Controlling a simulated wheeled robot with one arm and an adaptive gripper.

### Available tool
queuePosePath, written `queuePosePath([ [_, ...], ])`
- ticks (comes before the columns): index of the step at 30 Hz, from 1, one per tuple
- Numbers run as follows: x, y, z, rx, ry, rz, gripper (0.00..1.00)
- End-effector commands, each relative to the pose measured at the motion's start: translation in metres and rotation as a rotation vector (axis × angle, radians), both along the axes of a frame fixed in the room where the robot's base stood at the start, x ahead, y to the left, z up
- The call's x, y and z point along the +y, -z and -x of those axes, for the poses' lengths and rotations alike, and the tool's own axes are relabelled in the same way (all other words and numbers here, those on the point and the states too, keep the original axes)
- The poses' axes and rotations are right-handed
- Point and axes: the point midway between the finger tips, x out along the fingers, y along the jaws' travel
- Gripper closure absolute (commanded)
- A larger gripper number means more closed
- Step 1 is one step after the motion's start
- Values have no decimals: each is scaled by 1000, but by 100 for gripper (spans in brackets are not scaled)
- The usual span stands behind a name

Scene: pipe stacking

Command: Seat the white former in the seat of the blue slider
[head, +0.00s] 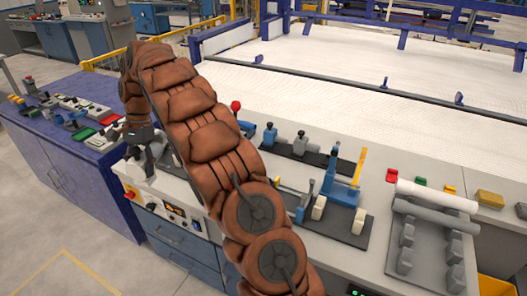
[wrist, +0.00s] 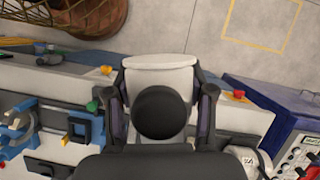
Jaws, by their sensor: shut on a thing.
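My gripper (head: 146,150) is at the left end of the bench in the head view, partly hidden by my arm. In the wrist view its dark fingers (wrist: 161,105) are shut on the white former (wrist: 160,63), one on each side. A dark round part in front hides the former's middle. In the head view the former shows as a small pale patch (head: 139,173). A blue part, seemingly the blue slider (head: 342,190), stands on a dark grey base at mid-bench, well right of my gripper. Its seat cannot be made out. Two pale blocks (head: 319,207) sit at its front.
A grey rack (head: 432,245) with white and grey pipes is on the right. Bench tools (head: 300,145) stand behind the blue part. A purple-blue cabinet (head: 75,140) with several small controls is at the left. My arm spans the bench's front middle.

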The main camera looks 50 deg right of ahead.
Motion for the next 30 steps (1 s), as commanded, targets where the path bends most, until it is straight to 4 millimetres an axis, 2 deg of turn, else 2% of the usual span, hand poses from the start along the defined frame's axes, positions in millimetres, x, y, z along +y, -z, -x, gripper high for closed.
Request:
queuePosePath([
  [1, -20, 0, 0, -3, 83, 1, 100],
  [5, -75, 9, 1, -12, 354, 5, 100],
  [9, -137, 22, 10, -14, 665, 5, 100],
  [14, -205, 34, 33, -13, 1008, 6, 100],
  [18, -259, 46, 61, -7, 1293, 3, 100],
  [24, -316, 58, 102, -4, 1615, -4, 100],
  [30, -341, 66, 126, -1, 1774, -6, 100],
])
